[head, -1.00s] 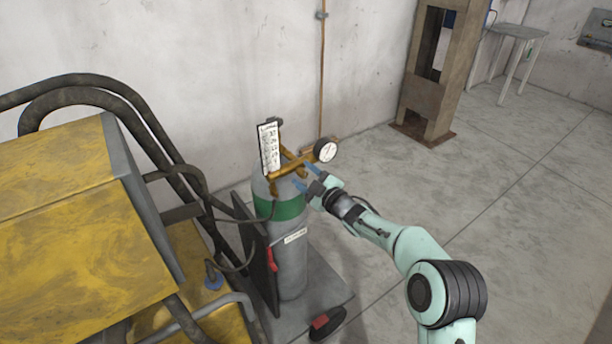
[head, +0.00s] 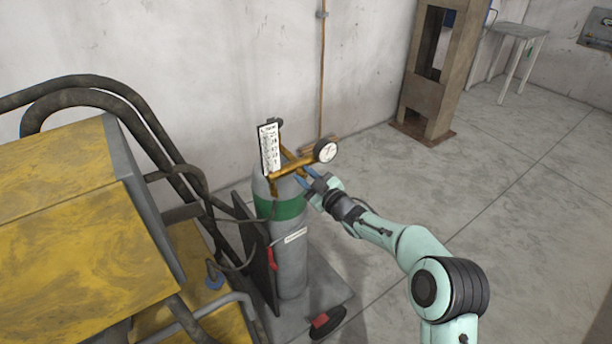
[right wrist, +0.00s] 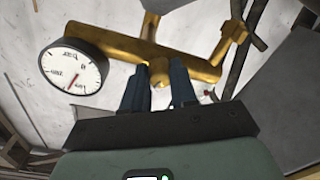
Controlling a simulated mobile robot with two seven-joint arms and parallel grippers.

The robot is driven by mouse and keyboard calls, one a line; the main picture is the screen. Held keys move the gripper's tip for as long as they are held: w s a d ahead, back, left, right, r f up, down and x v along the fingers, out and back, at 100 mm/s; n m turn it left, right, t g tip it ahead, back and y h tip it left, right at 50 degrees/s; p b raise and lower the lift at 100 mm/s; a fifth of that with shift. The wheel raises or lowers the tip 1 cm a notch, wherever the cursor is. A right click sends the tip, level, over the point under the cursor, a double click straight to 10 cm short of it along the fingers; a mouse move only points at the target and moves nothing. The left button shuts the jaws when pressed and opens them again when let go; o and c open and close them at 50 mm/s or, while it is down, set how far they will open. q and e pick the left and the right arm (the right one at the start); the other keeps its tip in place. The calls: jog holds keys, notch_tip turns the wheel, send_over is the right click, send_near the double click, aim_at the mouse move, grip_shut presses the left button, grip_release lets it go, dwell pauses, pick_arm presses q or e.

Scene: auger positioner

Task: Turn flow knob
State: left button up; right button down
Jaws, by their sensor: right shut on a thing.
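A brass regulator (head: 292,166) with a round white dial gauge (head: 326,151) and a white flow scale (head: 269,148) sits on top of a grey gas cylinder (head: 291,262) with a green band. In the right wrist view the brass flow knob (right wrist: 159,72) sticks out below the regulator body (right wrist: 135,42), next to the gauge (right wrist: 73,75). My right gripper (head: 305,177) reaches the regulator from the lower right. Its two blue-grey fingers (right wrist: 159,80) stand either side of the knob, shut on it. The knob is hidden in the head view. My left gripper is not in view.
A large yellow machine (head: 85,240) with thick black hoses (head: 90,90) fills the left side. A bare concrete wall stands behind the cylinder. A brown metal frame (head: 430,95) and a small grey table (head: 520,32) stand farther back. The floor at right is clear.

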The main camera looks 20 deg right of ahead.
jog(key=m+p, duration=0.1)
jog(key=m, duration=0.3)
jog(key=shift+m, duration=0.4)
jog(key=m, duration=0.5)
jog(key=shift+m+p, duration=0.3)
jog(key=shift+p, duration=0.05)
jog(key=m, duration=0.5)
jog(key=shift+f+m+t+p, duration=0.15)
jog(key=shift+m+t+p, duration=0.15)
jog(key=m, duration=0.4)
jog(key=shift+m+h, duration=0.4)
jog(key=m, duration=0.2)
jog(key=shift+m, duration=0.4)
jog(key=m, duration=0.2)
jog(key=shift+f+m+b, duration=0.1)
jog(key=shift+m+b, duration=0.3)
jog(key=m+b, duration=0.2)
jog(key=m, duration=0.2)
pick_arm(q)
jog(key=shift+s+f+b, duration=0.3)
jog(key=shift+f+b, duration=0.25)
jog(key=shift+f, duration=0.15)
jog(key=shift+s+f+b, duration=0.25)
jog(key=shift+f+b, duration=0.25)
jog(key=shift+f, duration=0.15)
pick_arm(e)
jog(key=shift+a+m+h, duration=0.1)
jog(key=shift+m+h, duration=0.3)
jog(key=shift+m, duration=1.1)
jog(key=shift+r, duration=0.2)
